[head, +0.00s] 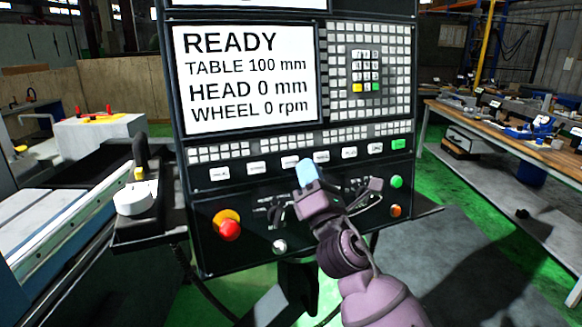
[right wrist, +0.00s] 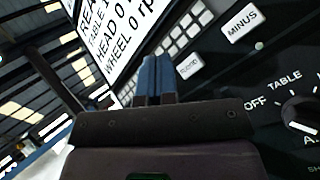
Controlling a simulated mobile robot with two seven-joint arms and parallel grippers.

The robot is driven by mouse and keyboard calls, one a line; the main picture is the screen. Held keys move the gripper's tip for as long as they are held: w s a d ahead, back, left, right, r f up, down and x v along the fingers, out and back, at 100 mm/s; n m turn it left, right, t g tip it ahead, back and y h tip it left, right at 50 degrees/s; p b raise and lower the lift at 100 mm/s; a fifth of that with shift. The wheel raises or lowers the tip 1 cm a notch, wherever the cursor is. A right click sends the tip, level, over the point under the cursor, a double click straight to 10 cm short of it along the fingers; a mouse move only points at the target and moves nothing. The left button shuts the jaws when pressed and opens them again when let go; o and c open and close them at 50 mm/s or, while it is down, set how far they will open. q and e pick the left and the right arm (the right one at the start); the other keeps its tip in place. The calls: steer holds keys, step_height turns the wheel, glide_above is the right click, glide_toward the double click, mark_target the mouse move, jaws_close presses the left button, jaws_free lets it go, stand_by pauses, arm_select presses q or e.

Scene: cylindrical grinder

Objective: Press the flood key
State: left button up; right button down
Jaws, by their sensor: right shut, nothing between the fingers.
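The control panel (head: 200,200) fills the middle of the head view. A row of white keys runs below its screen. In the right wrist view a white key (right wrist: 190,66) has a small, blurred label that looks like FLOOD. In the head view the key that seems to match it (head: 290,162) is partly covered by my blue fingertips. My right gripper (head: 308,172) is shut and empty in front of this row. Its fingers (right wrist: 158,65) point towards the panel, just left of that key in the wrist view. I cannot tell whether they touch the panel. My left gripper is out of view.
The MINUS key (right wrist: 242,22) is to the right of that key. A rotary knob (right wrist: 302,115) sits lower on the panel. A red emergency stop button (head: 229,230) is at the panel's lower left, and a green button (head: 397,182) at its right. A workbench (head: 480,130) stands farther right.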

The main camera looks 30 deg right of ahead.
mark_target(290, 162)
steer(key=w, duration=0.3)
steer(key=shift+d+f+b, duration=0.25)
steer(key=shift+b, duration=0.05)
stand_by(1.1)
stand_by(0.8)
steer(key=shift+w, duration=0.15)
steer(key=shift+w+d+f, duration=0.1)
steer(key=shift+w, duration=0.15)
steer(key=shift+w, duration=0.15)
stand_by(0.5)
